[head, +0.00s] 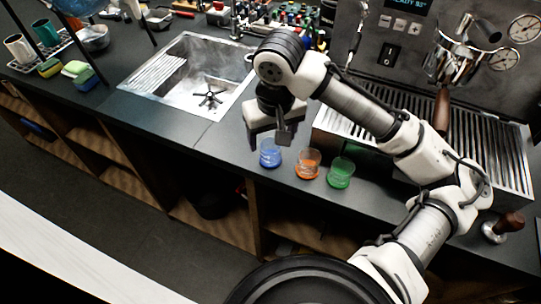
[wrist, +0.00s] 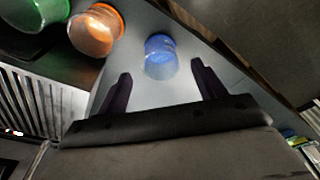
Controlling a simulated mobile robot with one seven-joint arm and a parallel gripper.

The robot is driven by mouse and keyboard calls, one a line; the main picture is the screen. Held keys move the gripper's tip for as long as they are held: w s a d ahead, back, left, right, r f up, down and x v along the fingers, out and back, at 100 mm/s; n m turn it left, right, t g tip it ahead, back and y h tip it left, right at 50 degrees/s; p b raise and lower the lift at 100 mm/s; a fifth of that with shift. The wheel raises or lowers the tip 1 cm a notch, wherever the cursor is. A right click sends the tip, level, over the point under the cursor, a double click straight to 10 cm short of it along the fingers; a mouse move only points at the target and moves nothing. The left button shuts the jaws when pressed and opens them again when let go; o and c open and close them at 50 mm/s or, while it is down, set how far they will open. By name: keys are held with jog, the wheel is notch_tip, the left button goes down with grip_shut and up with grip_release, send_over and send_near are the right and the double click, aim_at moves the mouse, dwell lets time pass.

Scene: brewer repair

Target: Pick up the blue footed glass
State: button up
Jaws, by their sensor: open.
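The blue footed glass (head: 270,153) stands upright on the dark counter, at the left end of a short row of glasses. My gripper (head: 268,140) is above and close to it in the head view, pointing down. In the wrist view the blue glass (wrist: 160,57) lies just beyond the fingertips, roughly centred between the two dark fingers. My gripper (wrist: 159,77) is open, with nothing between its fingers. I cannot tell the exact height gap between fingertips and glass.
An orange glass (head: 308,164) and a green glass (head: 341,172) stand close to the right of the blue one. The espresso machine's drip tray (head: 480,150) is behind them. A sink (head: 190,80) lies to the left. The counter's front edge is near the glasses.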

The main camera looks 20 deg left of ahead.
aim_at(271, 146)
jog(key=f+b, duration=0.4)
jog(key=f, duration=0.1)
jog(key=shift+w+a+b, duration=0.3)
jog(key=shift+b, duration=0.1)
jog(key=shift+r, duration=0.1)
jog(key=shift+c, duration=0.3)
jog(key=c, duration=1.1)
jog(key=shift+r, duration=0.1)
